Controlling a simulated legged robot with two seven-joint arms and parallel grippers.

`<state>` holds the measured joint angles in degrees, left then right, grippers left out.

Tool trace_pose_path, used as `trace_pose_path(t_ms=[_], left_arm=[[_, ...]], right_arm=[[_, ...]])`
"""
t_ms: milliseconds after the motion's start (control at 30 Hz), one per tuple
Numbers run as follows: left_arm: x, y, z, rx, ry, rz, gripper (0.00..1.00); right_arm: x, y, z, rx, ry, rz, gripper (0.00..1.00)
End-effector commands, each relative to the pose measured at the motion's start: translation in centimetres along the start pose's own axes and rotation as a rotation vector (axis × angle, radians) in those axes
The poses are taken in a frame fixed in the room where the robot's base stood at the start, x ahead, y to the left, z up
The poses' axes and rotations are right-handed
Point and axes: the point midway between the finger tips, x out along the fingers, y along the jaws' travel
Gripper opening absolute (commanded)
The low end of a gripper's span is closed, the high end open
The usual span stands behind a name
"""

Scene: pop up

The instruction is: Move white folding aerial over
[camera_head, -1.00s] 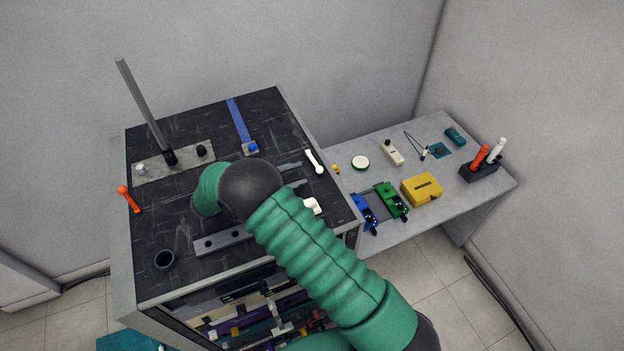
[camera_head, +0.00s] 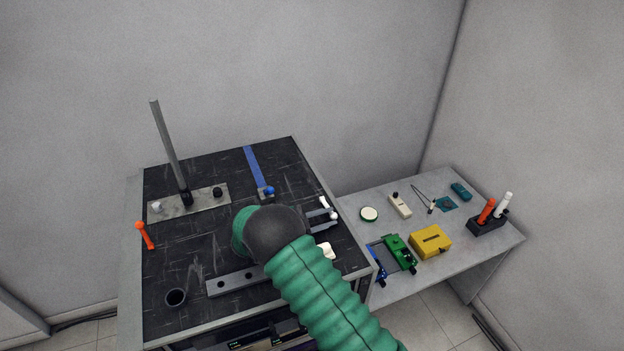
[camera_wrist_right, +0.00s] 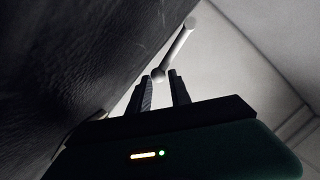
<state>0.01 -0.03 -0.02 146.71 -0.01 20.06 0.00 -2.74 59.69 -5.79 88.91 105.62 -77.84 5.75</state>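The white folding aerial (camera_head: 324,202) is a thin white rod with a rounded end, at the right edge of the black cabinet top. In the right wrist view the aerial (camera_wrist_right: 175,50) slants from upper right down to its round end, which shows between or just past the fingertips. My right gripper (camera_head: 322,220) has its two grey fingers spread around the lower end of the aerial. In the wrist view the fingers of my right gripper (camera_wrist_right: 161,82) stand apart; I cannot tell whether they touch the aerial. My left gripper is not in view.
A side table to the right carries a yellow box (camera_head: 430,241) and a green device (camera_head: 399,252).

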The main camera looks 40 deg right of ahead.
Motion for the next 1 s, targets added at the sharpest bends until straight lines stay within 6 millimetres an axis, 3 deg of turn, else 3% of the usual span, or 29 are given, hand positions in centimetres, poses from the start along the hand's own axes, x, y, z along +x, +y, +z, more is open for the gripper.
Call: trace_pose_path(t_ms=[233,600,1000], left_arm=[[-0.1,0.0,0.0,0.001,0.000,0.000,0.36],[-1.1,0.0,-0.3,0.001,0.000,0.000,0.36],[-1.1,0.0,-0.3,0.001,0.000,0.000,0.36]], right_arm=[[0.5,0.4,0.0,-0.007,-0.003,0.013,0.02],[0.1,-1.8,-1.4,-0.002,0.000,0.008,0.00],[-0.3,-2.1,-1.5,-0.002,-0.001,0.004,0.00]])
